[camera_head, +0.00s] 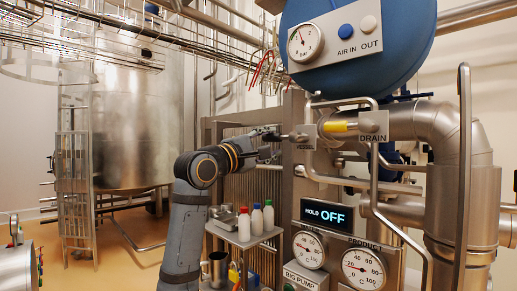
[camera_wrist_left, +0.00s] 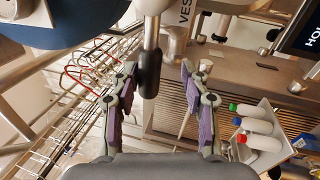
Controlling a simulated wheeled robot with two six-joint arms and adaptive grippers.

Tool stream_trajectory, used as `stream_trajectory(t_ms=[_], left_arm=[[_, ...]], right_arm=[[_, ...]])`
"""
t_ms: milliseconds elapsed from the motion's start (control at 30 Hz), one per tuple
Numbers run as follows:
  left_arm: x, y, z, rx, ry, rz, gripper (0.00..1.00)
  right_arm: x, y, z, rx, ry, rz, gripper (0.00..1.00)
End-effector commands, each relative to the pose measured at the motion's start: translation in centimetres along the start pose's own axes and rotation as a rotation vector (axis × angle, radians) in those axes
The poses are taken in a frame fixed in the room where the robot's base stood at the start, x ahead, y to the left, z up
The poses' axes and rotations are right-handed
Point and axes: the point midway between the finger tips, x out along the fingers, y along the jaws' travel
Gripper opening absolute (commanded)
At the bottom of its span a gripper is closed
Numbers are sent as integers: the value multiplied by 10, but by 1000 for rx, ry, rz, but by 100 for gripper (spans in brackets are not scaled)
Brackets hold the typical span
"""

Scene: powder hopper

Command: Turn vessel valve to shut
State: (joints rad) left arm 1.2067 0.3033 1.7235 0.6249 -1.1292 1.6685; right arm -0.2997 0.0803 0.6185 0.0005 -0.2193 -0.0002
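The vessel valve's handle shows in the left wrist view as a metal stem with a black grip (camera_wrist_left: 149,75). In the head view, the valve's plate marked VESSEL (camera_head: 304,138) is partly hidden behind a bent pipe. My left gripper (camera_head: 268,144) is at the valve, left of that plate. In the left wrist view, my left gripper (camera_wrist_left: 155,78) is open, with its purple-padded fingers on both sides of the black grip. My right gripper is in neither view.
The DRAIN plate (camera_head: 374,125) and a yellow handle (camera_head: 338,127) are close on the right. A blue tank (camera_head: 420,25) hangs above. A display (camera_head: 327,214) reads HOLD OFF. A small shelf (camera_head: 245,238) with several bottles stands below my left gripper.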

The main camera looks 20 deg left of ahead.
Motion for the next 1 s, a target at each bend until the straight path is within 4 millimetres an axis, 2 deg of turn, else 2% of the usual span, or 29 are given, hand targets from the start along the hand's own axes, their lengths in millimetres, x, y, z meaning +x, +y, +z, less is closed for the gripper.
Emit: stream_trajectory(t_ms=[200, 400, 600, 1000], left_arm=[[-58, -2, -2, 10, 7, -5, 44], [-92, -2, -1, 6, 6, -4, 44], [-106, -2, 1, 2, 1, -5, 44], [-107, -1, 1, -1, -1, -3, 44]], right_arm=[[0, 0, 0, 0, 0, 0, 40], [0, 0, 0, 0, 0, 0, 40], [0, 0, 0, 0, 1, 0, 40], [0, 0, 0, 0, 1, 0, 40]])
